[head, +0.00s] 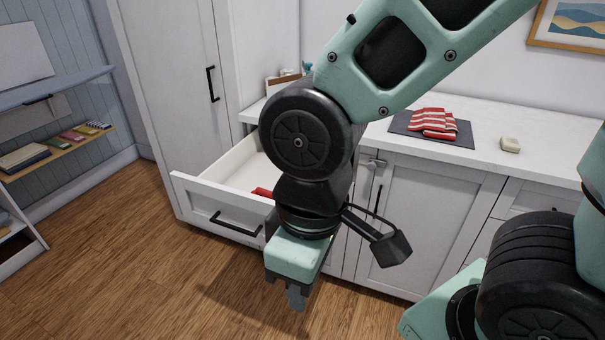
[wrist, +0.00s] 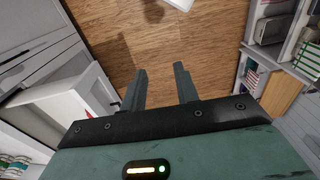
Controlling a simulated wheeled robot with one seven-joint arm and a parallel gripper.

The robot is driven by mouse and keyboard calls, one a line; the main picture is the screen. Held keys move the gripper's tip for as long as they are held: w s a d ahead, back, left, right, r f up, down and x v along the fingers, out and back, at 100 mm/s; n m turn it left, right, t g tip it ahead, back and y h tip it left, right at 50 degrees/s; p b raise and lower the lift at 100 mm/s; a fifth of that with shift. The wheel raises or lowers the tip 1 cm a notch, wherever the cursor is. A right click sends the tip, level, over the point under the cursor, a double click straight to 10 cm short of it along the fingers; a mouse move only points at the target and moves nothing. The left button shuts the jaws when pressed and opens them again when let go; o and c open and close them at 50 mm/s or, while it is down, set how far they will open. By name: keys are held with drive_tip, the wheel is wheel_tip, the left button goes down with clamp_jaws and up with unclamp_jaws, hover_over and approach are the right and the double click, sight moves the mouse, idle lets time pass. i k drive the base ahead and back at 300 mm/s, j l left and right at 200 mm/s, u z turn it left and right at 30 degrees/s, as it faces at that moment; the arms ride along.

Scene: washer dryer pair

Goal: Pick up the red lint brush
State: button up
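A red thing, likely the lint brush (head: 262,192), lies inside the open white drawer (head: 222,199), mostly hidden behind my arm in the head view. In the wrist view a small bit of red (wrist: 88,112) shows in the drawer (wrist: 66,98) at the left. My gripper (head: 297,297) hangs in front of and to the right of the drawer, outside it and over the floor. It points downward. In the wrist view the two fingers (wrist: 160,86) stand apart with only wood floor between them.
A white counter (head: 480,160) runs above the drawer and cabinets. A red striped cloth (head: 434,122) on a dark mat and a small cream block (head: 510,145) lie on it. A shelf (head: 62,150) with books stands at left. The floor (head: 110,255) before the drawer is clear.

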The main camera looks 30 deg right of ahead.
sight(260, 191)
drive_tip(key=i+j, duration=0.6)
drive_tip(key=i, duration=0.15)
